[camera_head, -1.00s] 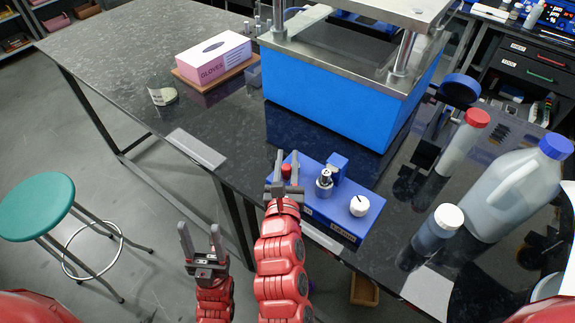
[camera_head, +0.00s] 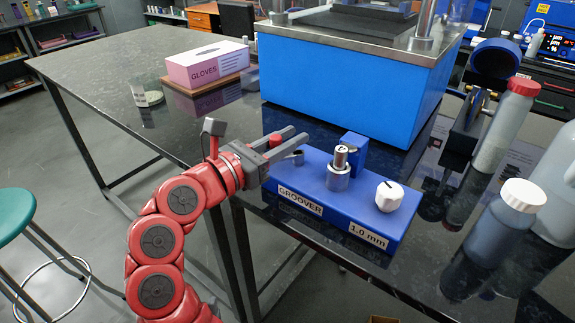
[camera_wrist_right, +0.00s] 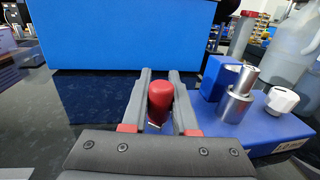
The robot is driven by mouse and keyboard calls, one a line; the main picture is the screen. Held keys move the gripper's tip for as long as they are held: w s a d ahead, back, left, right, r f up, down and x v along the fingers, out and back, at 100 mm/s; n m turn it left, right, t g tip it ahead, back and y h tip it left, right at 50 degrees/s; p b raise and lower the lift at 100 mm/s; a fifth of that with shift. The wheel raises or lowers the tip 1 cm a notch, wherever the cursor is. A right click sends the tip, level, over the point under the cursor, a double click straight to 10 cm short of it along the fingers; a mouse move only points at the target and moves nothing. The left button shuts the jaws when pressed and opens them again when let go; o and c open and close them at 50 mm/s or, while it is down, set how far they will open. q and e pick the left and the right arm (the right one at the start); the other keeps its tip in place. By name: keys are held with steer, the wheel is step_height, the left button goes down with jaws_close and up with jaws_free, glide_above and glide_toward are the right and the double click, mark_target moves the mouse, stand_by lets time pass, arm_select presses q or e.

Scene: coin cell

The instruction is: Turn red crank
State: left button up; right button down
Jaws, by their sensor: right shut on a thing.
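The blue groover box (camera_head: 340,205) sits on the dark table with a metal cylinder (camera_head: 338,172) and a white knob (camera_head: 389,196) on top. The red crank handle (camera_head: 275,140) is a small upright red knob at the left end of the box. My right gripper (camera_head: 285,148) comes in from the left and is shut on this handle. In the right wrist view the red handle (camera_wrist_right: 160,100) stands between the two grey fingers. The crank's lower part is mostly hidden by the gripper. My left gripper is not in view.
A large blue machine (camera_head: 350,95) stands just behind the groover. Bottles with a white cap (camera_head: 523,195) and a red cap (camera_head: 522,86) stand to the right. A pink glove box (camera_head: 207,66) and a glass beaker (camera_head: 147,93) are at the back left. The left tabletop is mostly clear.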

steer(key=m+g+h+b, duration=0.1)
steer(key=m+g+h, duration=0.1)
steer(key=g, duration=0.1)
steer(key=shift+w+m+b, duration=0.2)
steer(key=shift+m+b, duration=0.1)
steer(key=shift+b, duration=0.05)
steer(key=g+b, duration=0.1)
steer(key=m+g+h+b, duration=0.2)
steer(key=shift+w+d+f, duration=0.15)
steer(key=shift+d, duration=0.1)
steer(key=shift+m+g+b, duration=0.4)
steer(key=shift+g+b, duration=0.15)
steer(key=shift+g, duration=0.05)
steer(key=shift+w+d, duration=0.1)
steer(key=c, duration=0.7)
jaws_free()
